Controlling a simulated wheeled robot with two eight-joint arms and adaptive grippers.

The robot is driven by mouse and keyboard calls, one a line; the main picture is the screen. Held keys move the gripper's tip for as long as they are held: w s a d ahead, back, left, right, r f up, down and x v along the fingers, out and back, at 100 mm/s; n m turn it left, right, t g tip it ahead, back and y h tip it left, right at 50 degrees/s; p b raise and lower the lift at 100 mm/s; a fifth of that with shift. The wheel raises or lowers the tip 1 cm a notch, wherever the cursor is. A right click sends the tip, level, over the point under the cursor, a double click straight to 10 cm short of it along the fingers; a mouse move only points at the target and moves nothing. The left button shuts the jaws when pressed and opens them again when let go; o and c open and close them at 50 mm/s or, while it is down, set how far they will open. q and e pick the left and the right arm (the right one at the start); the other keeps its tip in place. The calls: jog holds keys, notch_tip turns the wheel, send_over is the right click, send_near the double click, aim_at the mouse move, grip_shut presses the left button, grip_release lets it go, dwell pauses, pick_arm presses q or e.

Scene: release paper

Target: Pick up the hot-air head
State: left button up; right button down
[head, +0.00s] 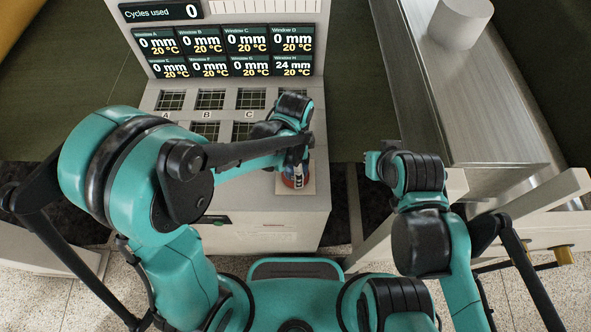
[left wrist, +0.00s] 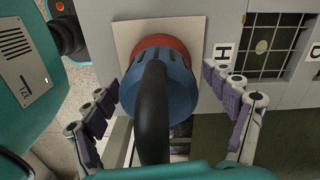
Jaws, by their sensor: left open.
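The hot-air head (left wrist: 172,75) is a blue cylinder with a red-orange rim and a thick black handle or hose curving toward the camera. It stands on a pale square pad (left wrist: 125,38) in the left wrist view. In the head view it (head: 294,180) shows partly under my left arm at the right front of the grey bench. My left gripper (left wrist: 160,88) is open, with one padded finger on each side of the head. Gaps show between the fingers and the head.
The grey bench (head: 270,225) has several gridded windows (head: 250,99) with letter labels. A display board (head: 230,45) stands behind it, with Window H reading 24 mm. A metal counter (head: 470,110) with a white cylinder (head: 460,22) is at the right.

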pick_arm(q)
jog(key=c, duration=2)
jog(key=shift+r, duration=0.1)
grip_shut()
